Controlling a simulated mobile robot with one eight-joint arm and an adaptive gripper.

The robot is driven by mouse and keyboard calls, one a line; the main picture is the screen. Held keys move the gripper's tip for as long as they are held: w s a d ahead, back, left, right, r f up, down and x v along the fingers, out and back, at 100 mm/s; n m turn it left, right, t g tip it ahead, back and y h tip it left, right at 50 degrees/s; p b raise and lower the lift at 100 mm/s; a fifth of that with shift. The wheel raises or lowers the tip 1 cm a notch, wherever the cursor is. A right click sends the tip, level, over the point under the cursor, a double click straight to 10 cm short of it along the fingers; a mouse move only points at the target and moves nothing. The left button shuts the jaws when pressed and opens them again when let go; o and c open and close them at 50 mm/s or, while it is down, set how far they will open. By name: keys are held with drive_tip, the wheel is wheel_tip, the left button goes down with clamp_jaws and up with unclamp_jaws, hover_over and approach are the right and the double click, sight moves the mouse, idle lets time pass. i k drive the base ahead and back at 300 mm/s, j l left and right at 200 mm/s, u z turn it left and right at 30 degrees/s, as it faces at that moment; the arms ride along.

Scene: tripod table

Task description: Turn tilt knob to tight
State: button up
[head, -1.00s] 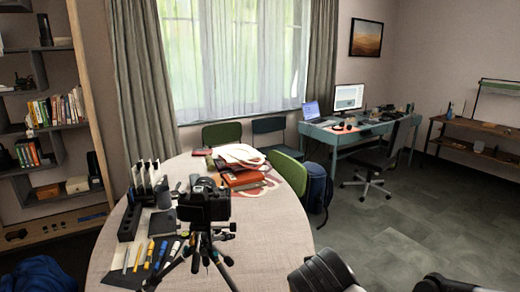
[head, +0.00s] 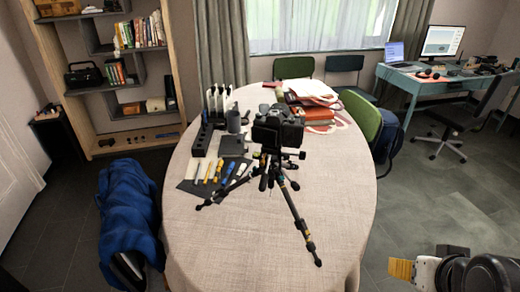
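A black camera (head: 278,130) sits on a small black tripod (head: 270,175) with spread legs on the oval table (head: 215,255). Small dark knobs or levers stick out from the tripod head under the camera, one to the right (head: 299,155). I cannot tell which is the tilt knob or how tight it is. What looks like my gripper (head: 402,268), with a ribbed yellow-orange end, is at the bottom right beyond the table's edge, well apart from the tripod. I cannot see whether its fingers are open or shut.
Several pens and tools lie on a dark mat (head: 210,177) left of the tripod, by a black organiser (head: 203,139). Papers and books (head: 317,100) lie behind the camera. A blue draped thing (head: 133,215) stands left of the table. The table's front is clear.

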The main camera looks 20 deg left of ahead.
sight(301, 155)
drive_tip(key=i+l+u, duration=0.1)
drive_tip(key=u, duration=0.3)
drive_tip(key=l+u, duration=0.15)
drive_tip(key=u, duration=0.25)
drive_tip(key=i+l+u, duration=0.1)
drive_tip(key=u, duration=0.3)
drive_tip(key=l+u, duration=0.25)
drive_tip(key=u, duration=0.15)
